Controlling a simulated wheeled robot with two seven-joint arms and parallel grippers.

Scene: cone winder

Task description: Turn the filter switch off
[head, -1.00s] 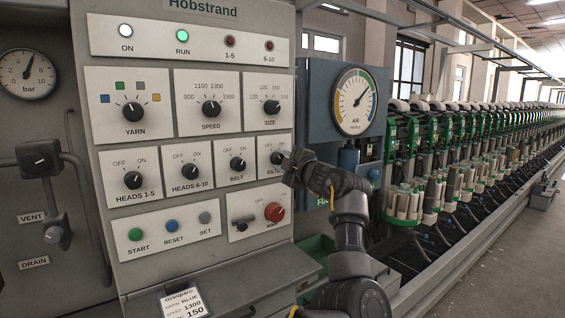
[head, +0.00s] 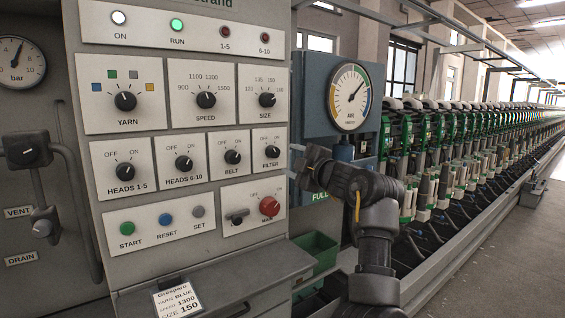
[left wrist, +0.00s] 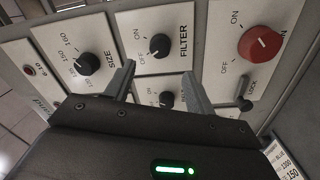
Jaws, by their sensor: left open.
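The filter switch (head: 271,152) is a round black knob at the right end of the lower knob row on the grey control panel. Its pale pointer appears to lean toward OFF. In the left wrist view the filter switch (left wrist: 160,45) lies just beyond the fingertips, uncovered and untouched. My left gripper (head: 298,150) is to the right of the knob, apart from it. In the left wrist view my left gripper (left wrist: 160,69) is open with nothing between its fingers. My right gripper is not in view.
The belt knob (head: 232,157) is left of the filter switch, and the size knob (head: 267,100) is above it. The red main switch (head: 269,206) is below. A blue cabinet with an air gauge (head: 350,97) stands behind my arm.

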